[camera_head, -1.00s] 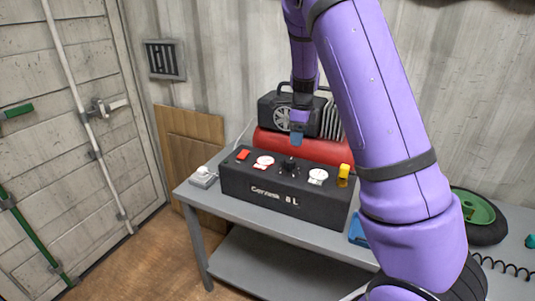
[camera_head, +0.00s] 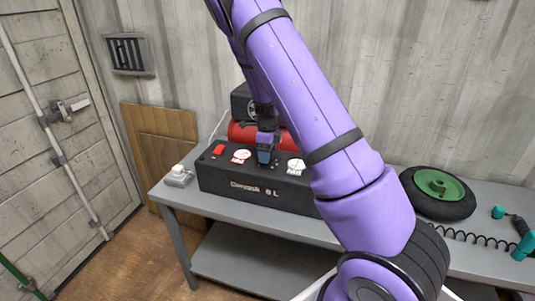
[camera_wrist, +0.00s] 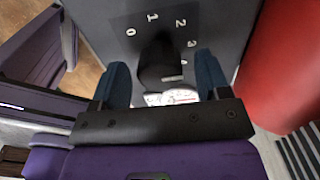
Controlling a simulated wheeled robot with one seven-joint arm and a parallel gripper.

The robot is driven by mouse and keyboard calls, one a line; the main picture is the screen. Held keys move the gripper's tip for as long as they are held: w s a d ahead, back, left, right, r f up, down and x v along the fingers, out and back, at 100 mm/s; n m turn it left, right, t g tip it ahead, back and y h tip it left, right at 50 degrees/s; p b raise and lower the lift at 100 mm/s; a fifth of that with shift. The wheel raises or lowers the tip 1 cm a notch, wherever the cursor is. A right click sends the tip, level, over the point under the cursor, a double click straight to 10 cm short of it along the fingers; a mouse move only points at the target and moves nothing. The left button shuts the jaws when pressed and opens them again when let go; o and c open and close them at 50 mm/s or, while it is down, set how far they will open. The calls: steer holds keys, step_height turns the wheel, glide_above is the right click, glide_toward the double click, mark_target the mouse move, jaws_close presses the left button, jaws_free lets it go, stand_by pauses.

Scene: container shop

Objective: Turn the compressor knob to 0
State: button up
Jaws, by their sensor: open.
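The compressor (camera_head: 255,189) stands on the grey workbench, with a black front box and a red tank (camera_head: 240,133) behind it. In the wrist view its black knob (camera_wrist: 158,62) sits on a grey panel, with the numbers 0 to 4 around it. I cannot tell which number the knob points to. My gripper (camera_wrist: 162,80) is open, with one blue fingertip on each side of the knob; contact is not clear. In the head view my gripper (camera_head: 264,158) is low over the box's top and hides the knob.
A red switch (camera_head: 218,150) and white gauges (camera_head: 241,156) (camera_head: 296,166) flank my gripper on the box. A small white-topped device (camera_head: 178,175) is at the bench's left end. A green-hubbed wheel (camera_head: 438,187) and a teal tool (camera_head: 525,245) lie to the right.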

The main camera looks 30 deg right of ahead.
steer(key=shift+f, duration=0.3)
steer(key=c, duration=0.9)
steer(key=shift+c, duration=0.2)
